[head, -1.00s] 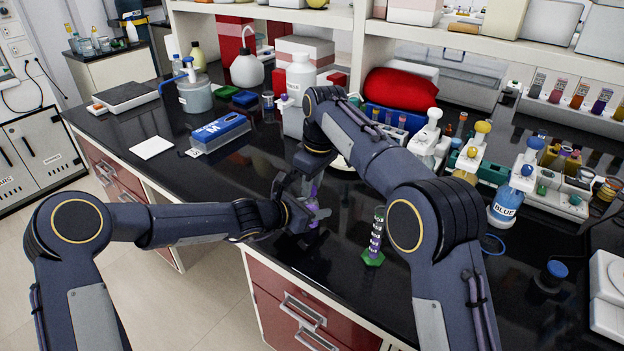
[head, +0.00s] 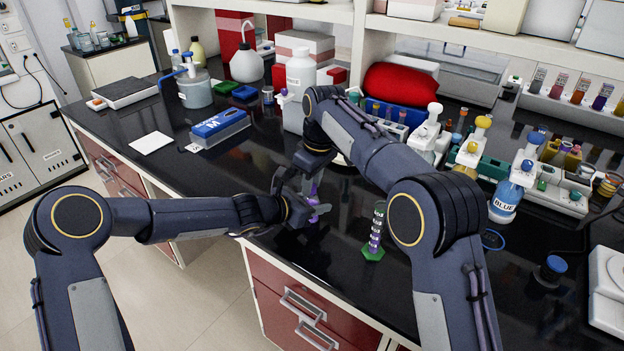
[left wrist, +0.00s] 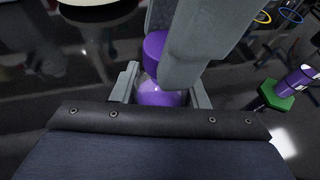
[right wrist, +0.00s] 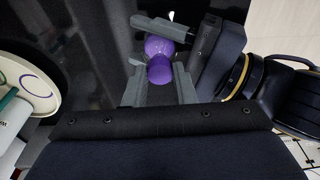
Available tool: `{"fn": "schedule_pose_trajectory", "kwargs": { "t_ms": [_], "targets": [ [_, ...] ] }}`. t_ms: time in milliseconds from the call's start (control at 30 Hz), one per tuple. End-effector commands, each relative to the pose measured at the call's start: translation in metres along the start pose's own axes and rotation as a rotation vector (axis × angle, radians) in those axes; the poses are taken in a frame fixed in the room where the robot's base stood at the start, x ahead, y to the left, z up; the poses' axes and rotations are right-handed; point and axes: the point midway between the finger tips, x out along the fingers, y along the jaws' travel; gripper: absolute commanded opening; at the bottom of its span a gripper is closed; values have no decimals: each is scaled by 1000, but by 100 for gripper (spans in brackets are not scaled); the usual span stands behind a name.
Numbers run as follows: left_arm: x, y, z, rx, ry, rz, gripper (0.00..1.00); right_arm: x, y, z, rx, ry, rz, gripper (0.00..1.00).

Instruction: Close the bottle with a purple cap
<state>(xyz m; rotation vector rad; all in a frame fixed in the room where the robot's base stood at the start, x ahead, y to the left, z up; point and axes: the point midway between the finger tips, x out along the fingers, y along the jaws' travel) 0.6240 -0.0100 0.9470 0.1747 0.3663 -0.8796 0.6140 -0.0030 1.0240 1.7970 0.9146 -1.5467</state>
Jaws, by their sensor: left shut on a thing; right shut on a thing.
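A small bottle with purple contents (left wrist: 160,97) is between the fingers of my left gripper (left wrist: 162,92), which is shut on it. A purple cap (right wrist: 160,71) is between the fingers of my right gripper (right wrist: 160,84), which is shut on it. In the left wrist view the cap (left wrist: 154,46) is right beside the bottle. The right wrist view also shows the bottle (right wrist: 163,45) close to the cap. I cannot tell whether the cap is seated on the neck. In the head view both grippers meet over the front bench edge and hide most of the bottle.
A green-based cylinder with purple contents (head: 376,232) stands just right of the grippers. A white bottle (head: 299,85), a blue box (head: 220,125) and a rack with a bottle labelled BLUE (head: 505,203) stand farther back.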

Motion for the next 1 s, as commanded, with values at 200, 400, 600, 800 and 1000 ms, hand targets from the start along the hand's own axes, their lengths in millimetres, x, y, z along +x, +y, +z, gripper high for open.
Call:
{"fn": "schedule_pose_trajectory", "kwargs": {
  "t_ms": [200,400,600,800,1000],
  "targets": [
    [0,0,0,0,0,0,0,1,0,0,0,0,0,44],
    [0,0,0,0,0,0,0,1,0,0,0,0,0,46],
    [0,0,0,0,0,0,0,-15,0,-3,0,3,1,46],
    [0,0,0,0,0,0,0,-39,0,-6,0,2,0,46],
    [0,0,0,0,0,0,0,-44,0,-6,0,0,-1,46]
  ]
}}
